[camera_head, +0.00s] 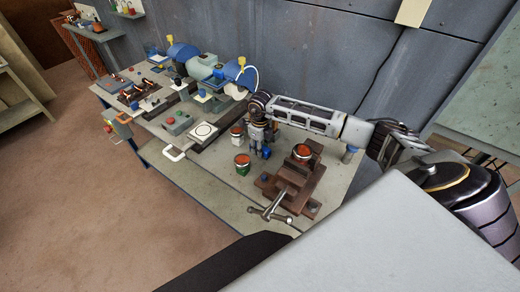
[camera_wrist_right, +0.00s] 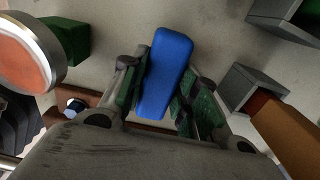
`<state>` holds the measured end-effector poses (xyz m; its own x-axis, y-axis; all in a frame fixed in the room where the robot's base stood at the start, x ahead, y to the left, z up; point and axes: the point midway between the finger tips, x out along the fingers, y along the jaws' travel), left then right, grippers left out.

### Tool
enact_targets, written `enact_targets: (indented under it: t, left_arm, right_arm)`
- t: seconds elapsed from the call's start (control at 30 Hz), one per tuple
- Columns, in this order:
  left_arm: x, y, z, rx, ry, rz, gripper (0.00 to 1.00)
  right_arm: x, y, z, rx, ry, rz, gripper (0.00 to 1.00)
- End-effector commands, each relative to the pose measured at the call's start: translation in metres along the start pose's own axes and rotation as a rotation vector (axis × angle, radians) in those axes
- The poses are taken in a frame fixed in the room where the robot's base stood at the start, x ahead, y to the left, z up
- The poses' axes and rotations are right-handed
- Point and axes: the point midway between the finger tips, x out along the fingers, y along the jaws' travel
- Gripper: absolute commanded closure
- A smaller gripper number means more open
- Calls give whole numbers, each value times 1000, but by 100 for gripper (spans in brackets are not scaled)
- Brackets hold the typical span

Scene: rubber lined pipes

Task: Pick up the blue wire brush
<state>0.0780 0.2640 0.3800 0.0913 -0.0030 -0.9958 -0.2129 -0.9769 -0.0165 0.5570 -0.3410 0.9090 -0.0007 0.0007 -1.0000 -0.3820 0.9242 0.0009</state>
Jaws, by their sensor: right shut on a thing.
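The blue wire brush (camera_wrist_right: 166,75) lies between the fingers of my right gripper (camera_wrist_right: 170,82) in the right wrist view, its long blue body filling the gap. My right gripper is shut on it. In the head view my right gripper (camera_head: 261,140) points down over the workbench, beside the vise, and a small patch of the blue brush (camera_head: 266,152) shows at its fingertips. Whether the brush still touches the bench is hard to tell. The brush's bristles cannot be made out. My left gripper is not in view.
A brown vise (camera_head: 285,187) stands right of the gripper, with an orange-topped round piece (camera_head: 302,152) on it. A grinder (camera_head: 205,66) and several tools crowd the far bench. A grey wall (camera_head: 330,60) runs behind.

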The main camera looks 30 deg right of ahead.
Motion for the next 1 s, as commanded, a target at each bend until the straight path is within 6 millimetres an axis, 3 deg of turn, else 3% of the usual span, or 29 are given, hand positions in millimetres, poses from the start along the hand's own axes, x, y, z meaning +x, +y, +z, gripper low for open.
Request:
enact_targets:
  t: [0.6, 1.0]
  left_arm:
    - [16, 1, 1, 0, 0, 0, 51]
    - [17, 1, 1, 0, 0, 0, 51]
  right_arm:
    - [-79, 0, 1, -1, -3, -1, 96]
    - [-94, 0, 0, 0, 0, -1, 96]
